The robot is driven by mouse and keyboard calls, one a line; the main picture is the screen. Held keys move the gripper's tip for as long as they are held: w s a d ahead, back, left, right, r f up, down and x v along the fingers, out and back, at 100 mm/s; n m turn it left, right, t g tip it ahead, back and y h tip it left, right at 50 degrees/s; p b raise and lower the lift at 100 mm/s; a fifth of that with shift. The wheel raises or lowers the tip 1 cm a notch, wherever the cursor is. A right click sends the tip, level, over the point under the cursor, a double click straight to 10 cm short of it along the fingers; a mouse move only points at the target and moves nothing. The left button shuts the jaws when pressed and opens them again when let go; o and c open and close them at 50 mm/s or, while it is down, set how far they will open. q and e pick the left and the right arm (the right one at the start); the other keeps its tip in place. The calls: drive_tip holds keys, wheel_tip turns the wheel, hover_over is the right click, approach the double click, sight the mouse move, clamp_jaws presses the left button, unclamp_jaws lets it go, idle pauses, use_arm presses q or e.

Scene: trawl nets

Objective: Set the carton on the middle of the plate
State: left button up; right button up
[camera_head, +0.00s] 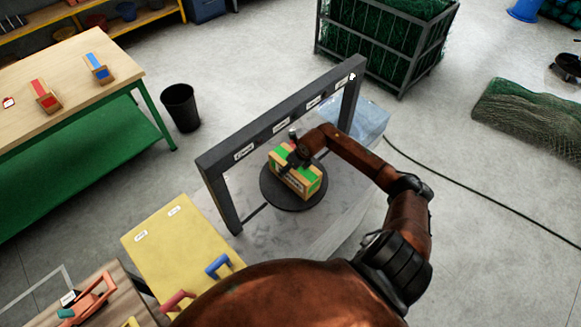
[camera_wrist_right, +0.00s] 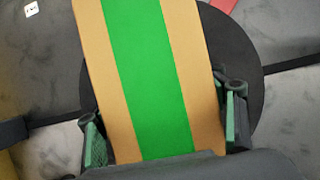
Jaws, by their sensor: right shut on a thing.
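The carton (camera_head: 298,180) is tan with a green band. It is over the round dark plate (camera_head: 312,203) in the head view, near the plate's middle; I cannot tell whether it touches the plate. My right gripper (camera_head: 296,160) is shut on the carton from above. In the right wrist view the carton (camera_wrist_right: 148,75) fills the middle, between the two green-padded fingers of my right gripper (camera_wrist_right: 165,135). The dark plate (camera_wrist_right: 236,50) shows behind it, wider on the right side. My left gripper is not in view.
A dark grey frame (camera_head: 281,117) with labels stands just behind the plate. A clear bluish box (camera_head: 370,118) is at its right end. A yellow panel (camera_head: 165,240) with handles lies at left. A black bin (camera_head: 181,107) and a workbench (camera_head: 60,75) stand farther back.

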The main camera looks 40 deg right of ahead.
drive_tip(key=o, duration=1.8)
drive_tip(key=shift+o, duration=0.2)
drive_tip(key=v, duration=1.2)
drive_tip(key=shift+b, duration=0.3)
